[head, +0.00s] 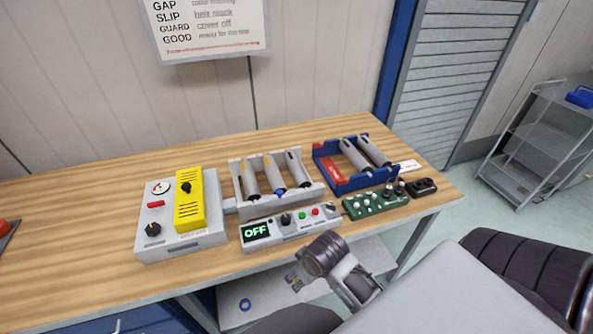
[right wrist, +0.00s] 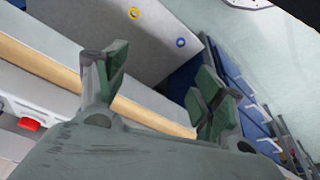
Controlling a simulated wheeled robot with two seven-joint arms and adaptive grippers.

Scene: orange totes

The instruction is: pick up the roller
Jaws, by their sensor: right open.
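Grey rollers stand in two holders on the wooden bench in the head view. Three rollers (head: 274,174) lean side by side in a light grey rack (head: 245,209). Two more rollers (head: 355,155) lie in a blue and red tray (head: 346,186) to its right. My right gripper (head: 296,279) is below the bench's front edge in the picture, apart from all the rollers. In the right wrist view its fingers (right wrist: 160,88) are spread and empty, with no roller in sight. My left gripper is not in view.
A control box (head: 181,251) with a yellow panel stands left of the rack. A panel reading OFF (head: 290,231) and a green knob board (head: 375,203) line the front. A lower shelf holds a blue ring (head: 245,304). The left bench is mostly clear.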

